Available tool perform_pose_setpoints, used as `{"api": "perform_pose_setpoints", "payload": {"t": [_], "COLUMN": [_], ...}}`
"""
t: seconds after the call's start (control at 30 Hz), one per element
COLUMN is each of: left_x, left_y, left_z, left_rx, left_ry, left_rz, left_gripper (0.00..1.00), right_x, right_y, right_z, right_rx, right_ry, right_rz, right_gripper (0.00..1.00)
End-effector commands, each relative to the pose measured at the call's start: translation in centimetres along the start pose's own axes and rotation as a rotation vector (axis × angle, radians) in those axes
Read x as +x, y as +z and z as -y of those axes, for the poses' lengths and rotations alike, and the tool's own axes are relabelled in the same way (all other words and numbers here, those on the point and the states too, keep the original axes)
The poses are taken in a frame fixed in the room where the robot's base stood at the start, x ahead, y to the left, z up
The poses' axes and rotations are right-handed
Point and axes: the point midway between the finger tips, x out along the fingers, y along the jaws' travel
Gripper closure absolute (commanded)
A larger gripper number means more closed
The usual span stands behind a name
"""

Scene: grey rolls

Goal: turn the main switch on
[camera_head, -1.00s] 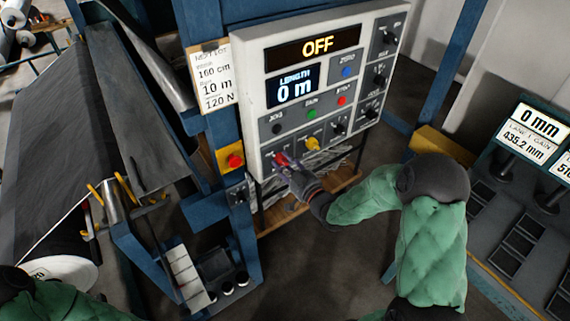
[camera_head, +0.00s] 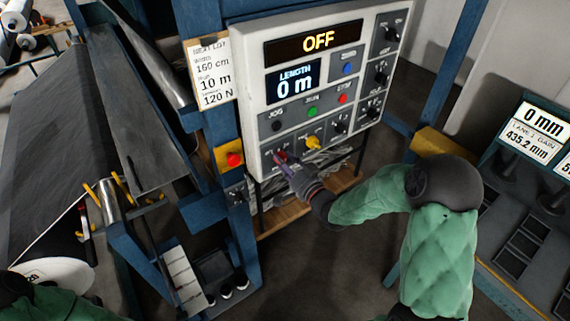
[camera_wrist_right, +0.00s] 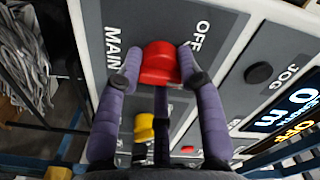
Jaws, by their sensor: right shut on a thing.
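The main switch is a red knob (camera_wrist_right: 160,62) between the labels MAIN and OFF in the right wrist view. In the head view the red knob (camera_head: 280,157) sits at the lower left of the control panel (camera_head: 256,100), partly hidden by my fingers. My right gripper (camera_wrist_right: 160,66) is shut on the red knob, with one purple-grey finger on each side. It also shows in the head view (camera_head: 286,164). The panel's top display (camera_head: 318,40) reads OFF. My left gripper is not in view; only part of the left sleeve shows at the lower left.
A yellow knob (camera_head: 312,143) is right of the red one, and a black jog button (camera_head: 276,125) is above it. A red button on a yellow box (camera_head: 233,159) is mounted on the blue post to the left. A console (camera_head: 520,215) stands at the right.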

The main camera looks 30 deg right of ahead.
Motion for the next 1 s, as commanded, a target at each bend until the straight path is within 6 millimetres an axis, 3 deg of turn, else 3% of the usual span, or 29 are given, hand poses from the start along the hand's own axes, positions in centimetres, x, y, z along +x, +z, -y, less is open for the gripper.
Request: {"api": "perform_pose_setpoints", "payload": {"t": [0.6, 1.0], "left_x": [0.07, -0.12], "left_y": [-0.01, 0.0], "left_z": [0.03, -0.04], "left_rx": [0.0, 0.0], "left_ry": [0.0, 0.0], "left_rz": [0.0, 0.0], "left_gripper": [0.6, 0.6], "right_x": [-0.01, -0.03], "right_y": [0.04, 0.09], "right_z": [-0.01, -0.05], "right_rx": [0.553, 0.743], "right_ry": [0.001, 0.002], "right_rz": [0.001, 0.001], "right_gripper": [0.95, 0.95]}}
